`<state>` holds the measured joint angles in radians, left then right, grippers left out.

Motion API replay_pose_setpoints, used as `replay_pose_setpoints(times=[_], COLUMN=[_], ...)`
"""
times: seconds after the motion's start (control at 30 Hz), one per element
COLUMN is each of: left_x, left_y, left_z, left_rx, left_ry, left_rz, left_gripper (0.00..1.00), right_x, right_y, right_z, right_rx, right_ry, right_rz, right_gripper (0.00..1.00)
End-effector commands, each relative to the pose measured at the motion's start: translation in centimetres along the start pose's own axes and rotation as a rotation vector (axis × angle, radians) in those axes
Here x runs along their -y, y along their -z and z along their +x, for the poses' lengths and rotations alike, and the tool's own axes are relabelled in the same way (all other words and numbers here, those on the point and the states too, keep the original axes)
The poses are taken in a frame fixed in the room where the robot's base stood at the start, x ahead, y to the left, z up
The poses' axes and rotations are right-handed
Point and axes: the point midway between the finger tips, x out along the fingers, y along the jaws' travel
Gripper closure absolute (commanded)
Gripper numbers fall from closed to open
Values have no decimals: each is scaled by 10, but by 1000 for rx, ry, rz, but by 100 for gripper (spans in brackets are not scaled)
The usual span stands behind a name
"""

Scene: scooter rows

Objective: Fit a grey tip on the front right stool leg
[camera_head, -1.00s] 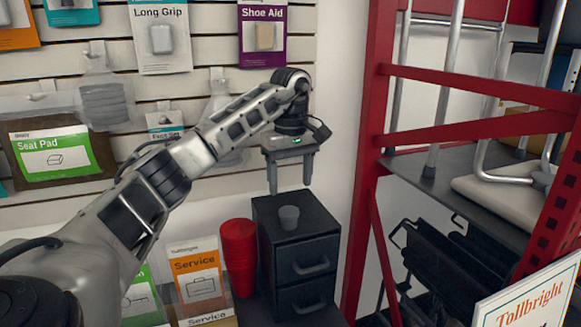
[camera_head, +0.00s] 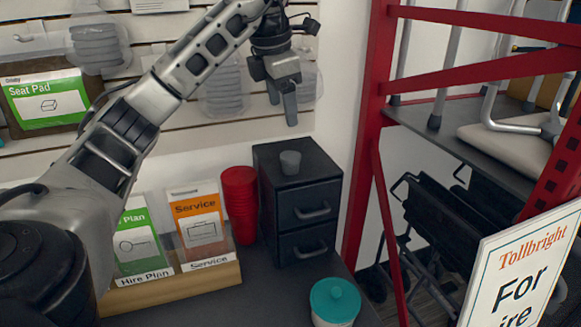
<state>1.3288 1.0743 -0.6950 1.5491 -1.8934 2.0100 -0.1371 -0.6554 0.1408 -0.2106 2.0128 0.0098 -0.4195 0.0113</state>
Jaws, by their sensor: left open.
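A small grey cup-shaped piece, which looks like the grey tip (camera_head: 290,162), stands on top of the black drawer cabinet (camera_head: 296,185). My left gripper (camera_head: 282,110) hangs above it and slightly to its left, fingers pointing down, open and empty, with a visible gap to the piece. On the red rack's shelf at right is a pale seat or pad (camera_head: 500,143) with bent metal tubes around it. Upright metal legs with dark grey ends (camera_head: 435,120) stand on that shelf. I cannot tell which is the front right stool leg. My right gripper is not in view.
Red stacked cups (camera_head: 239,203) stand left of the cabinet, beside a leaflet holder (camera_head: 175,285). A teal-lidded tub (camera_head: 335,300) stands in front. A red rack post (camera_head: 368,130) rises close on the right. A Tollbright sign (camera_head: 525,270) is at lower right.

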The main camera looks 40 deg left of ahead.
Motion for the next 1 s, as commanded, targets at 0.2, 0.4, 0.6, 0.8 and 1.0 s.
replay_pose_setpoints(times=[0.2,0.4,0.6,0.8,1.0], left_x=[6,9,8,3,0], left_y=[13,18,17,13,9], left_z=[-7,-12,9,52,84], left_rx=[78,122,123,120,124], left_ry=[-53,-65,-64,-64,-64], left_rz=[-472,-693,-728,-726,-725], left_gripper=[32,32,32,32,32], right_x=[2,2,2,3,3], right_y=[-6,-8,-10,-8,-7], right_z=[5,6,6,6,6], right_rx=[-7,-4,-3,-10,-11], right_ry=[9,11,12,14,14], right_rz=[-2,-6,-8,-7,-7], right_gripper=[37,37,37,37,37])
